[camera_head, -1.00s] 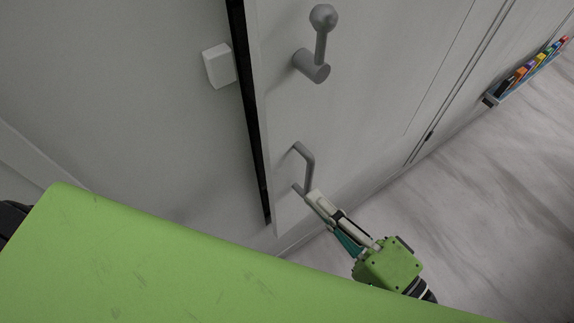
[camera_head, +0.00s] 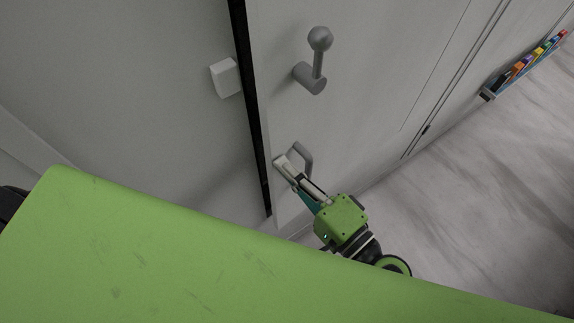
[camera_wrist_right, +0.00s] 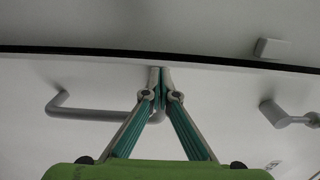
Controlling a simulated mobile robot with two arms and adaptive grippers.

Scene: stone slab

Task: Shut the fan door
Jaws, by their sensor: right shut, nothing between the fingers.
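The fan door (camera_head: 370,75) is a white panel with a dark gap (camera_head: 253,110) along its left edge in the head view. It carries a grey U-shaped handle (camera_head: 306,156) and, above it, a grey lever with a ball end (camera_head: 318,62). My right gripper (camera_head: 280,163) is shut and empty beside the handle, close to the door's left edge. In the right wrist view the fingertips (camera_wrist_right: 160,72) overlap the right end of the handle bar (camera_wrist_right: 95,114); I cannot tell whether they touch it. My left gripper is not in view.
A white block (camera_head: 225,77) sits on the wall left of the gap, and also shows in the right wrist view (camera_wrist_right: 272,48). Marbled floor (camera_head: 470,190) is clear on the right.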

